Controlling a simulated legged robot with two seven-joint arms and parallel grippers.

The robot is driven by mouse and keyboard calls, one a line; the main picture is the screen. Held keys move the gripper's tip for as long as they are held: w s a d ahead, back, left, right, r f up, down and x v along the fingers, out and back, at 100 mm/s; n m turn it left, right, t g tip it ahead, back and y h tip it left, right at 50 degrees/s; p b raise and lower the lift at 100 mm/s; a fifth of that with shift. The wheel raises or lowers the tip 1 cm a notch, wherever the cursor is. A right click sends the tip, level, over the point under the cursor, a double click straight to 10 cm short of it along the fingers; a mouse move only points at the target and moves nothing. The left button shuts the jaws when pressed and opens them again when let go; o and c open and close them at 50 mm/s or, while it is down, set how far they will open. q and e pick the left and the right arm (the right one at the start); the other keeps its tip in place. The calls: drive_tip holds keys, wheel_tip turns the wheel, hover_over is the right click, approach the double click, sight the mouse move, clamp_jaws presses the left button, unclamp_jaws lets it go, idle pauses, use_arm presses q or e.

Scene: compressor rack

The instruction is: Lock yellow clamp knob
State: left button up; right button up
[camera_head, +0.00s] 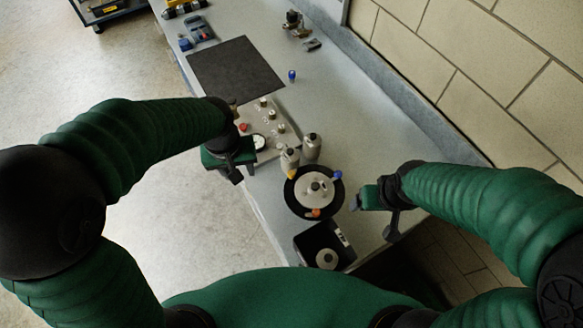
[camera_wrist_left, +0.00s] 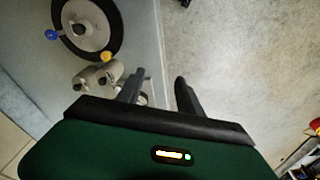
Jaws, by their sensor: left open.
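The yellow clamp knob (camera_head: 292,174) sits on the left edge of a round device with a black rim (camera_head: 298,207) and a pale disc. In the left wrist view the yellow knob (camera_wrist_left: 106,56) is up and left of my fingers. My left gripper (camera_head: 236,172) is to the left of the device, over the bench's front edge, apart from the knob. Its two fingers also show in the left wrist view, spread with nothing between them (camera_wrist_left: 158,90). My right gripper (camera_head: 374,210) is just right of the device, apart from it; its jaw gap is unclear.
A blue knob (camera_head: 338,174) and an orange knob (camera_head: 316,212) sit on the same device. Two grey cylinders (camera_head: 312,147) stand just behind it. A panel with small knobs (camera_head: 270,116) lies farther back. A black box (camera_head: 322,246) is in front.

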use_arm(q)
drive_tip(key=w+d+r+n+g+p, duration=0.1)
drive_tip(key=w+d+r+n, duration=0.15)
drive_tip(key=d, duration=0.45)
drive_tip(key=w+d+r+n+g+p, duration=0.1)
drive_tip(key=w+d+r, duration=0.25)
drive_tip(key=d, duration=0.25)
drive_tip(key=p, duration=0.2)
approach(291, 172)
drive_tip(key=f, duration=0.8)
drive_tip(key=shift+s+d+f, duration=0.15)
drive_tip(key=shift+s+d, duration=0.1)
drive_tip(key=shift+s, duration=0.05)
drive_tip(key=shift+a, duration=0.1)
drive_tip(key=shift+c, duration=0.2)
drive_tip(key=shift+c, duration=1.2)
clamp_jaws()
